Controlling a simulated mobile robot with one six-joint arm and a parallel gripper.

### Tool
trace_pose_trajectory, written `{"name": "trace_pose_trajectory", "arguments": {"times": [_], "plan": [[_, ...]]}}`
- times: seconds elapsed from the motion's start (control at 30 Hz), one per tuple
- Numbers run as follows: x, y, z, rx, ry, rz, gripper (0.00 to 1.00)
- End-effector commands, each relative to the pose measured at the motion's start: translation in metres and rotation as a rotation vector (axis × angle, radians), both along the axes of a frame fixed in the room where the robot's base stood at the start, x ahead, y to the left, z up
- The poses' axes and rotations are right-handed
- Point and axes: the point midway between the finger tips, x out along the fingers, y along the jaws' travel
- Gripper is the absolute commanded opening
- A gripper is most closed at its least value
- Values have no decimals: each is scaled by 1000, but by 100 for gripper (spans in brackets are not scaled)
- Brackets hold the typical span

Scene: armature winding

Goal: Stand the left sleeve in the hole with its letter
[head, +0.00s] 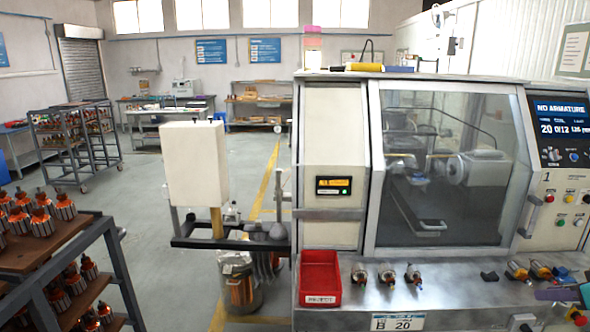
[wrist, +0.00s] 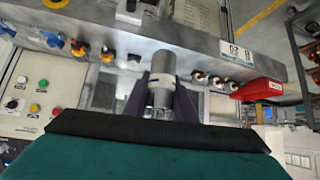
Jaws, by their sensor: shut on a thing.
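A grey cylindrical sleeve (wrist: 162,72) stands out from my gripper (wrist: 161,100) in the wrist view. The dark purple fingers are shut on it from both sides, and its lower part is partly hidden between them. The sleeve is held in front of the machine's bench edge, apart from the bench in the picture. In the head view only a purple and teal part of my gripper (head: 558,294) shows at the lower right edge, and the sleeve cannot be made out there. No lettered hole can be made out in either view.
The steel bench (head: 450,300) carries a red bin (head: 320,285), several armatures (head: 386,273) and yellow-orange parts (head: 517,271). A "B 20" plate (head: 397,321) is on its front. Buttons and a control panel (wrist: 28,92) lie at the wrist view's left. A rack of armatures (head: 60,240) stands left.

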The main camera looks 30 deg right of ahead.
Motion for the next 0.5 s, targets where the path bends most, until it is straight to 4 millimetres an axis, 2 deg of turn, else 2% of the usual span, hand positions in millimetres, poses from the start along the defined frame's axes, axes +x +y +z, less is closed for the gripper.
{"name": "trace_pose_trajectory", "arguments": {"times": [0.2, 0.5], "plan": [[-1, 0, 0, 0, 0, -1, 0], [27, 1, -5, 0, 0, 6, 0]]}}
